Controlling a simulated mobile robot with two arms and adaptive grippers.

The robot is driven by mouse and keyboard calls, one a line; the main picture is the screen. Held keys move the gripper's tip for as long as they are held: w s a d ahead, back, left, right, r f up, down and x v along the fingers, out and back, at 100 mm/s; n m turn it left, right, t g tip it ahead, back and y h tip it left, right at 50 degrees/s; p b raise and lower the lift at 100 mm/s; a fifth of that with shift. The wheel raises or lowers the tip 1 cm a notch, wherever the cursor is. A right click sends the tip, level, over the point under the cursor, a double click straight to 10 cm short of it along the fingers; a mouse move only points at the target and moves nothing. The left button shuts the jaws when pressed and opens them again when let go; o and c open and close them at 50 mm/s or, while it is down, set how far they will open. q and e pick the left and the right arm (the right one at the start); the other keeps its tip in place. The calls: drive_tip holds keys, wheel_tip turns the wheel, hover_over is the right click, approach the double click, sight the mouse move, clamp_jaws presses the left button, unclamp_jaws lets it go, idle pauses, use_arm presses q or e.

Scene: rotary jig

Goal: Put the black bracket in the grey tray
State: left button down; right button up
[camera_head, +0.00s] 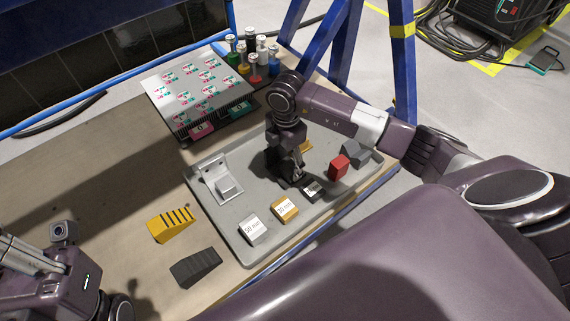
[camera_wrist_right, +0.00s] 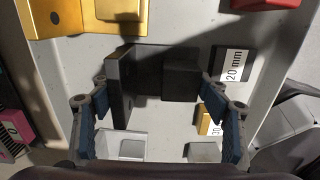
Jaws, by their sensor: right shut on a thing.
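The grey tray (camera_head: 248,160) lies on the workbench. My right gripper (camera_head: 290,178) points down over the middle of the tray. It is shut on the black bracket, which is mostly hidden by the gripper in the head view. In the right wrist view the black bracket (camera_wrist_right: 182,80) shows an upright plate and a dark block between the fingers of my right gripper (camera_wrist_right: 155,115). I cannot tell whether the bracket touches the tray floor. Part of my left arm shows at the lower left, but its fingertips do not show.
The tray holds a silver bracket (camera_head: 220,184), a silver block (camera_head: 252,229), a gold block (camera_head: 285,208), a black 20 mm block (camera_head: 312,190), a red block (camera_head: 339,167) and dark grey blocks (camera_head: 357,152). Yellow (camera_head: 170,226) and black (camera_head: 195,268) stepped pieces lie left of it.

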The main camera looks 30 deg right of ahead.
drive_tip(key=shift+f, duration=0.2)
drive_tip(key=shift+f, duration=0.15)
drive_tip(key=o, duration=1.6)
